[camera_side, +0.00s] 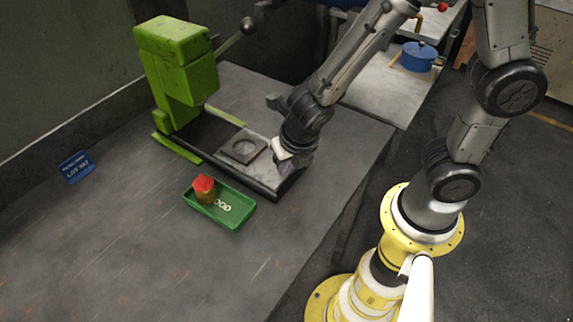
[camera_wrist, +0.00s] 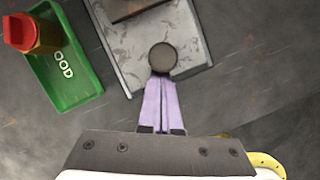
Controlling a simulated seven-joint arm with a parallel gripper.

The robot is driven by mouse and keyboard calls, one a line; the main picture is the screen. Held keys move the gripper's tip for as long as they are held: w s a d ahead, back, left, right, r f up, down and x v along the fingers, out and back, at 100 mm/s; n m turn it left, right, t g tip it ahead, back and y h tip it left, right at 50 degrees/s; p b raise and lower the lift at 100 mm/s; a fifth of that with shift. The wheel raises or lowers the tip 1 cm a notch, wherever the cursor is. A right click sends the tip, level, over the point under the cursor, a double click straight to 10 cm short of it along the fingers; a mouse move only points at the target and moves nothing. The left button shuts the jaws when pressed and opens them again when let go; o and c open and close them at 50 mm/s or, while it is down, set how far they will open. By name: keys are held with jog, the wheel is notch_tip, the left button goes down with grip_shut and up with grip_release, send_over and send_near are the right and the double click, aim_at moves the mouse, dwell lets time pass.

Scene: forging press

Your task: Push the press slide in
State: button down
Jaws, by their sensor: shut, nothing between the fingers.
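The green press (camera_side: 182,70) stands at the back left of the bench. Its grey slide (camera_side: 262,172) sits out in front of the press head, between dark rails, with a square die block (camera_side: 243,148) on it. In the wrist view the slide (camera_wrist: 135,62) shows as a mottled plate, with a dark round knob (camera_wrist: 162,57) near its near end. My gripper (camera_wrist: 163,82) is shut and empty, its purple fingertips right at the knob's near side. I cannot tell whether they touch. In the side view my gripper (camera_side: 281,158) is low over the slide's front end, hiding the knob.
A green tray (camera_side: 236,221) with a red-topped container (camera_side: 205,188) stands beside the slide, close to its left. A blue label (camera_side: 76,166) lies further left. The front of the bench is clear. A blue pot (camera_side: 418,56) stands on another table behind.

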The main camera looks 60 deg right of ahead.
aim_at(236, 147)
jog(key=w, duration=1.3)
jog(key=shift+w, duration=0.15)
jog(key=shift+w+r, duration=0.1)
jog(key=shift+w, duration=0.2)
